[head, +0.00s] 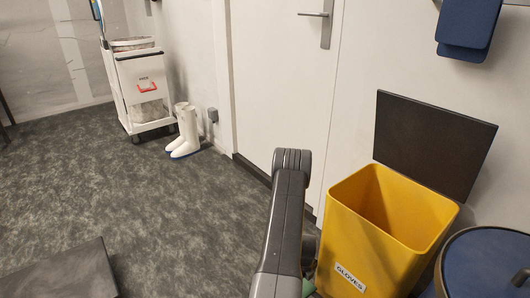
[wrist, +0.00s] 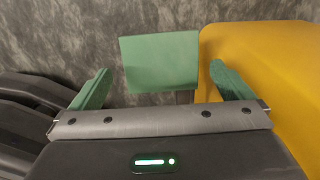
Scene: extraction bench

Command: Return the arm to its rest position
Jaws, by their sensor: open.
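In the wrist view my gripper (wrist: 160,68) is open, its two green fingers spread wide. A flat green plate (wrist: 160,60) shows beyond and between the fingers, apart from both of them; I cannot tell what it belongs to. No object is held. In the head view my dark grey arm reaches up from the bottom centre and bends over, just left of the yellow bin. The gripper itself is mostly hidden there behind the arm; only a bit of green shows low beside the bin.
The yellow bin (head: 349,238), labelled GLOVES, has its dark lid (head: 430,143) raised. Its yellow side (wrist: 275,65) fills the right of the wrist view. A blue-lidded round container (head: 480,265) stands at right. White boots (head: 187,132) and a cart (head: 140,85) are far left. Open floor lies left.

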